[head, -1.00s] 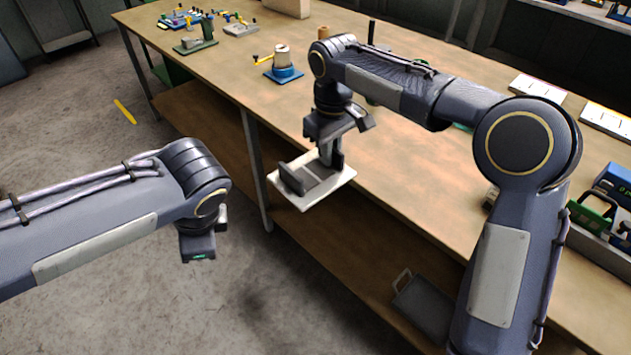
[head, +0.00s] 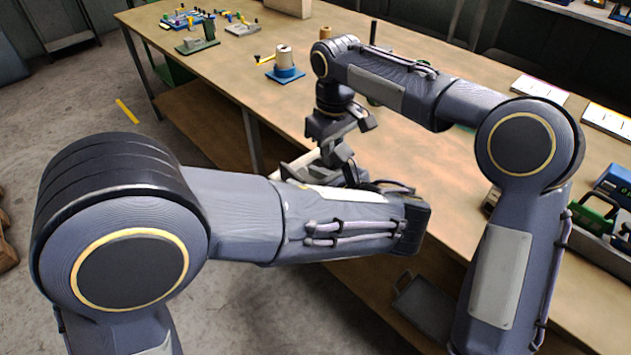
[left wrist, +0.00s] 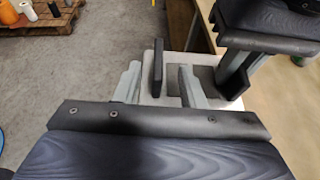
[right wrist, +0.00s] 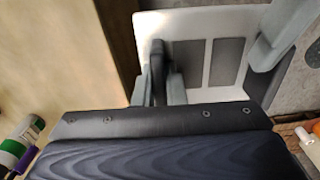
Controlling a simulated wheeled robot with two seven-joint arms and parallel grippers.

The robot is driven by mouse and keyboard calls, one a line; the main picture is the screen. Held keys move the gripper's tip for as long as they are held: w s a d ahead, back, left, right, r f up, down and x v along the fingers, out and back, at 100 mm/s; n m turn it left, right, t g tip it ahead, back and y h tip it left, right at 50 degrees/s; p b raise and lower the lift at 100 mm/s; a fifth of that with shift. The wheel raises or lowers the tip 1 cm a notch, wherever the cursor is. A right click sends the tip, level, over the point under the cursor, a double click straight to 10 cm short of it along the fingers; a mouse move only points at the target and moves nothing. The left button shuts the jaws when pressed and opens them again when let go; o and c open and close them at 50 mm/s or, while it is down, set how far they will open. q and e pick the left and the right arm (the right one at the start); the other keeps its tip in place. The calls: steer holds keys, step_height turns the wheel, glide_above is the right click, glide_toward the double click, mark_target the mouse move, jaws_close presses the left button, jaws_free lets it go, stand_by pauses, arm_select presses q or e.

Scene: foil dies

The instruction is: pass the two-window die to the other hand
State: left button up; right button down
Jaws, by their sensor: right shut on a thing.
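The two-window die is a white plate (right wrist: 215,20) with two dark grey windows and an upright black tab at each end. It hangs past the bench's front edge. My right gripper (right wrist: 160,75) is shut on one tab; in the head view its wrist is above the die. My left gripper (left wrist: 158,78) is open, its fingers on either side of the other black tab (left wrist: 158,66), with gaps visible. In the head view my left forearm covers most of the die and the left fingers.
The wooden bench (head: 450,175) holds a blue-based fixture with a spool (head: 286,65) and a green fixture (head: 197,40) further back. White panels (head: 540,90) and a grey bin (head: 600,235) are at the right. A metal tray (head: 425,300) lies on the lower shelf.

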mark_target(298, 175)
arm_select(q)
steer(key=x, duration=0.5)
jaws_close()
arm_select(e)
steer(key=c, duration=1.4)
jaws_free()
steer(key=shift+r, duration=0.1)
